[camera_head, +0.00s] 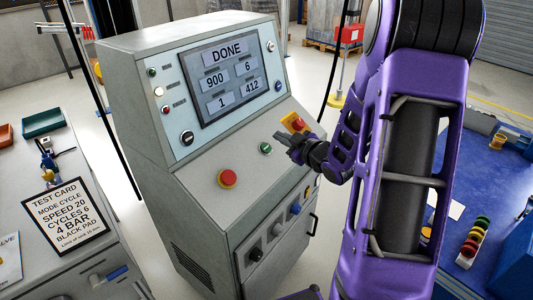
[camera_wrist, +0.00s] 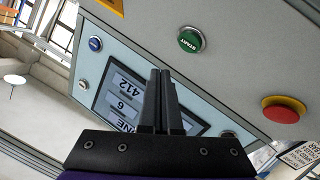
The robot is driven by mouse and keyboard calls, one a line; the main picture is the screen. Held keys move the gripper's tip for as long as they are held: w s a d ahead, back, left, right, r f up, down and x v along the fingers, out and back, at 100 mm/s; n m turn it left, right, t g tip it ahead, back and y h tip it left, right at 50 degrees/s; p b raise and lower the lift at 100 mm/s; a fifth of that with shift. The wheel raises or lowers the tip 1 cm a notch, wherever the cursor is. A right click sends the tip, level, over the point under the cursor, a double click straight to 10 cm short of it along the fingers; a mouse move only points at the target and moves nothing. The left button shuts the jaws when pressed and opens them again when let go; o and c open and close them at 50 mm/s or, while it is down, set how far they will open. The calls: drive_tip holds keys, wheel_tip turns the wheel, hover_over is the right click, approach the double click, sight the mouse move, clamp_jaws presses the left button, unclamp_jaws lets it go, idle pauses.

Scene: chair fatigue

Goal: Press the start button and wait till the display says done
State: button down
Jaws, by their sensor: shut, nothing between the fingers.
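The grey control cabinet (camera_head: 130,110) stands in the middle of the head view. The green start button (camera_head: 266,149) sits on the sloped panel and shows in the wrist view (camera_wrist: 190,40), labelled START. My gripper (camera_head: 280,137) is shut and empty. It is beside the start button, above the panel and apart from the button.
A red stop button (camera_head: 228,178) sits on the panel left of the start button. A yellow and red switch (camera_head: 294,123) is close to my gripper. A test card (camera_head: 63,214) stands on the left bench. A blue-topped bench (camera_head: 395,215) is at the right.

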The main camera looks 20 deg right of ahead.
sight(266, 143)
drive_tip(key=shift+w+a+f+b, duration=0.2)
drive_tip(key=shift+w+f, duration=0.1)
drive_tip(key=shift+f, duration=0.25)
drive_tip(key=shift+w+a+f+b, duration=0.25)
drive_tip(key=shift+w+f, duration=0.05)
drive_tip(key=shift+f, duration=0.3)
drive_tip(key=shift+w+a+f+b, duration=0.2)
drive_tip(key=shift+w+f, duration=0.1)
drive_tip(key=shift+f, duration=0.25)
idle(0.8)
drive_tip(key=shift+w+a+f, duration=0.1)
drive_tip(key=shift+w+f, duration=0.1)
drive_tip(key=shift+f, duration=0.15)
drive_tip(key=shift+w+a+f, duration=0.15)
drive_tip(key=shift+f, duration=0.15)
idle(0.6)
drive_tip(key=shift+r, duration=0.1)
drive_tip(key=shift+s+d+r+p, duration=0.3)
drive_tip(key=shift+s+r+p, duration=0.05)
drive_tip(key=shift+r, duration=0.2)
drive_tip(key=shift+r, duration=0.1)
